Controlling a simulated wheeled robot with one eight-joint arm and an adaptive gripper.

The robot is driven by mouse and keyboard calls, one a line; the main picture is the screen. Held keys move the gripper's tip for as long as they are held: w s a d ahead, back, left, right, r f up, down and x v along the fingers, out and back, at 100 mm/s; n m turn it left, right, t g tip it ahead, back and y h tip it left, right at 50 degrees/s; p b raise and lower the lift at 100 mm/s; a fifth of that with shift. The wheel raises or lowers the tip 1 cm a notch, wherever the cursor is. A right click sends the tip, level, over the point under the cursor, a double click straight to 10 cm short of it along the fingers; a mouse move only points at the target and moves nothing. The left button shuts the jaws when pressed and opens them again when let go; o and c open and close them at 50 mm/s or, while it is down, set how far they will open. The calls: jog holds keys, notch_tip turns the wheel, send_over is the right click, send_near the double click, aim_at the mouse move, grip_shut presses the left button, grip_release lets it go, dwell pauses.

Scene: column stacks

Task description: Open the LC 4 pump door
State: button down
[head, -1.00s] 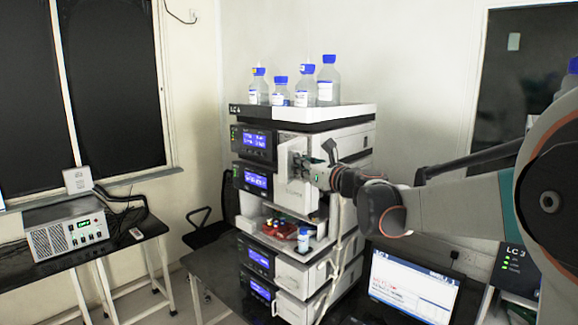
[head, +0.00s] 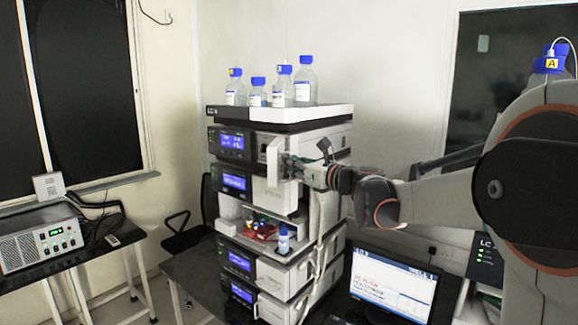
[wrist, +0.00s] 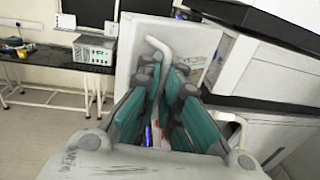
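The LC 4 stack (head: 276,113) stands in the middle of the head view, bottles on top. Its white pump door (head: 288,197) is in the upper part of the stack and stands swung out from the front. My gripper (head: 292,168) is at the door's handle. In the wrist view the white bent handle (wrist: 157,45) runs down between the teal fingers of my gripper (wrist: 166,80), which look closed around it. The door panel (wrist: 130,55) is behind the fingers. The exact finger contact is partly hidden.
Several blue-capped bottles (head: 303,82) stand on the stack's top tray. An open bay below the door holds small coloured vials (head: 262,228). A bench with a grey box (head: 45,243) is at the left.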

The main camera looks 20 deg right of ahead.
jog(key=c, duration=2.1)
grip_release()
jog(key=shift+s, duration=0.15)
jog(key=shift+o, duration=0.2)
jog(key=v, duration=1.2)
